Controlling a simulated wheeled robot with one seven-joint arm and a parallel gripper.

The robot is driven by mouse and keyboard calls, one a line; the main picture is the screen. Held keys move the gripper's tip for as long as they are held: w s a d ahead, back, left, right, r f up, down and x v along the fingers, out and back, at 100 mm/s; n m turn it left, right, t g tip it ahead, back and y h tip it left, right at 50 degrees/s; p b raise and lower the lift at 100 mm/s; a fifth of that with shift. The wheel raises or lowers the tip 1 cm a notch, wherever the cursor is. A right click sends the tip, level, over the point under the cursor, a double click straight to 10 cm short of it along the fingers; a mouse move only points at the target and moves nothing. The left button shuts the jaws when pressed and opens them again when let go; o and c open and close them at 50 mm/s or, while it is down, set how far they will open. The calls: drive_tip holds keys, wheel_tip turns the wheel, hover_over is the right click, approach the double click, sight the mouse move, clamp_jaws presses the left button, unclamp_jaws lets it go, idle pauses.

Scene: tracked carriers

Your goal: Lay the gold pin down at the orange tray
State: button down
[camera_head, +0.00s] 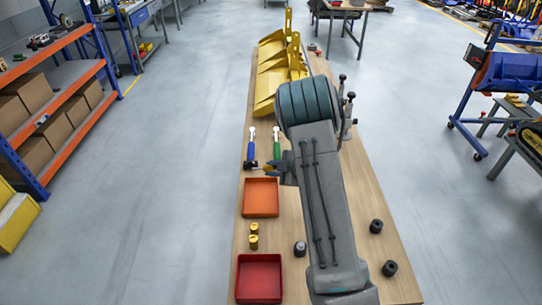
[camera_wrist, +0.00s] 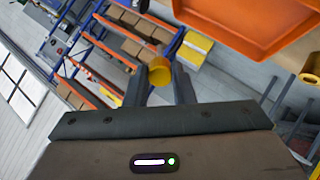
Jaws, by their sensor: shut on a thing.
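My gripper (camera_wrist: 160,85) is shut on a gold pin (camera_wrist: 160,71), a short yellow cylinder held between the fingertips in the wrist view. In the head view my gripper (camera_head: 268,168) is just beyond the far edge of the orange tray (camera_head: 261,199), and the held pin is mostly hidden there. The tray looks empty. In the wrist view the orange tray (camera_wrist: 240,20) fills the upper right, apart from the held pin.
Two more gold pins (camera_head: 254,235) stand between the orange tray and a red tray (camera_head: 259,278). Blue-handled (camera_head: 251,147) and green-handled (camera_head: 276,146) tools lie beyond my gripper. Yellow buckets (camera_head: 275,70) stand at the far end. Black round parts (camera_head: 376,226) sit at right.

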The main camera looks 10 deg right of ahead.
drive_tip(key=shift+s, duration=0.15)
drive_tip(key=shift+s+d+r+b, duration=0.1)
drive_tip(key=shift+d+b, duration=0.05)
drive_tip(key=shift+b, duration=0.15)
wheel_tip(320, 180, down, 9)
drive_tip(key=b, duration=0.7)
drive_tip(key=c, duration=1.1)
unclamp_jaws()
drive_tip(key=shift+c, duration=0.2)
